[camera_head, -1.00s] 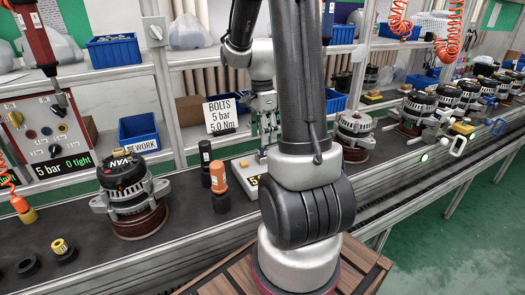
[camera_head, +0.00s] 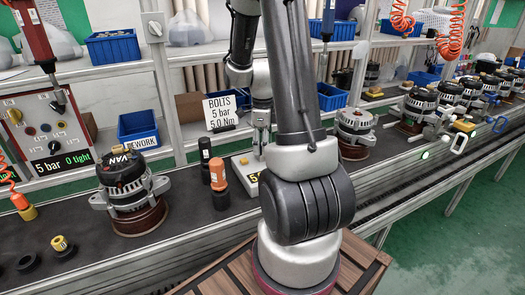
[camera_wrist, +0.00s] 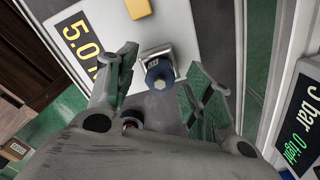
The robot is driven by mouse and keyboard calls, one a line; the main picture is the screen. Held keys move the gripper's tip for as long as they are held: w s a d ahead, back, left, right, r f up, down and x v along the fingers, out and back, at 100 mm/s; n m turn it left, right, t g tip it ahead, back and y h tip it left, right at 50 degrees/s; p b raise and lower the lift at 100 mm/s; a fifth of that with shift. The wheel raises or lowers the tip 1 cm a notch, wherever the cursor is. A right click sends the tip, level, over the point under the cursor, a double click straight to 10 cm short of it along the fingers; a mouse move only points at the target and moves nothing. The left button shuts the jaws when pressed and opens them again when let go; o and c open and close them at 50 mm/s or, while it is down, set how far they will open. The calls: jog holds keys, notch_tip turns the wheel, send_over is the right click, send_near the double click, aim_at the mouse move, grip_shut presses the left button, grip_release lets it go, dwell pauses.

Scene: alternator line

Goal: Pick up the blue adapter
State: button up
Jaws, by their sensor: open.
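The blue adapter (camera_wrist: 160,76) is a round blue piece with a pale hexagonal centre, seen from above in the wrist view. It sits at a silver holder on the edge of a white plate (camera_wrist: 182,22). My gripper (camera_wrist: 163,66) is open, with its two green-grey fingers to the left and right of the adapter; I see no contact. How far above it the fingertips are I cannot tell. In the head view my gripper (camera_head: 260,143) points down over the white plate (camera_head: 240,164), partly behind my arm; I cannot make out the adapter there.
A yellow block (camera_wrist: 138,8) lies on the plate. Orange (camera_head: 218,176) and black (camera_head: 205,158) cylinders stand left of my gripper. An alternator (camera_head: 130,190) stands further left; another (camera_head: 355,130) stands right. A "BOLTS" sign (camera_head: 222,112) is behind.

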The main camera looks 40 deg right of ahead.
jog(key=shift+f, duration=0.15)
jog(key=c, duration=1)
notch_tip(320, 180, up, 10)
jog(key=shift+r, duration=0.1)
jog(key=shift+o, duration=1)
jog(key=shift+c, duration=0.9)
jog(key=shift+r, duration=2.45)
